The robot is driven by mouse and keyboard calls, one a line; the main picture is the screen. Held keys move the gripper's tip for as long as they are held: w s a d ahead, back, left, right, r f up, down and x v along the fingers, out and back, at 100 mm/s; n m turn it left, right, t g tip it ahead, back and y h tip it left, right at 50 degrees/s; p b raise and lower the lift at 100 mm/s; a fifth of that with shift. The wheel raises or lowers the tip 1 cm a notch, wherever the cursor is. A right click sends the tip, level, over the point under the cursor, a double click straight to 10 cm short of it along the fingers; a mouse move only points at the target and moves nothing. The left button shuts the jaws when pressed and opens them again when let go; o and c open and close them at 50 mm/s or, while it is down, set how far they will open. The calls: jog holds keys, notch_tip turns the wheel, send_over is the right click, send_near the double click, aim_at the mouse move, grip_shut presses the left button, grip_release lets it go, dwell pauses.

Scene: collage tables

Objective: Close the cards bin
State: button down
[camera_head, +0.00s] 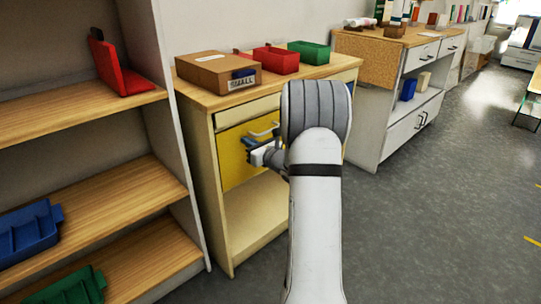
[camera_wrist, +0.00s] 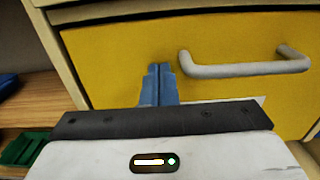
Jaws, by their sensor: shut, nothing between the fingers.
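A yellow bin front (camera_head: 234,168) with a pale bar handle (camera_head: 264,130) sits in the wooden cabinet under its top. No label naming cards is readable on it. In the wrist view the yellow front (camera_wrist: 120,60) fills most of the picture, with the grey handle (camera_wrist: 240,69) to the right of my fingers. My gripper (camera_head: 249,143) is in front of the yellow front, left of and slightly below the handle. Its blue fingertips (camera_wrist: 158,72) are together and empty, pointing at the panel. I cannot tell whether they touch it, or whether the front is flush with the cabinet.
A cardboard box (camera_head: 205,72), a red bin (camera_head: 276,60) and a green bin (camera_head: 310,51) stand on the cabinet top (camera_head: 290,78). A shelf unit (camera_head: 90,205) stands close on the left. Open grey floor (camera_head: 440,180) lies to the right.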

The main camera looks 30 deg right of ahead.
jog(key=s+d+p, duration=0.2)
jog(key=s+d, duration=0.1)
jog(key=s, duration=1.1)
jog(key=s+a+r+n+g+y+p, duration=0.2)
jog(key=s+a+r+n+g+p, duration=0.25)
jog(key=a, duration=0.45)
jog(key=s+a+r+n+g+y+p, duration=0.2)
jog(key=a+r+n+g+y+p, duration=0.15)
jog(key=a+r+n+p, duration=0.45)
jog(key=s+a+r+n+g+y+p, duration=0.1)
jog(key=s+a+r+n+g+p, duration=0.3)
jog(key=a, duration=0.6)
jog(key=s+a+r+n+g+h+p, duration=0.3)
jog(key=s+r+n+g+h+p, duration=0.1)
jog(key=s+r+n+p, duration=0.4)
jog(key=s+d+r+n+t+h+p, duration=0.1)
jog(key=s+d+r+n+h+p, duration=0.3)
jog(key=r+n, duration=0.4)
jog(key=shift+s+d+n+h+p, duration=0.2)
jog(key=shift+s+n+h+p, duration=0.4)
jog(key=shift+h, duration=0.35)
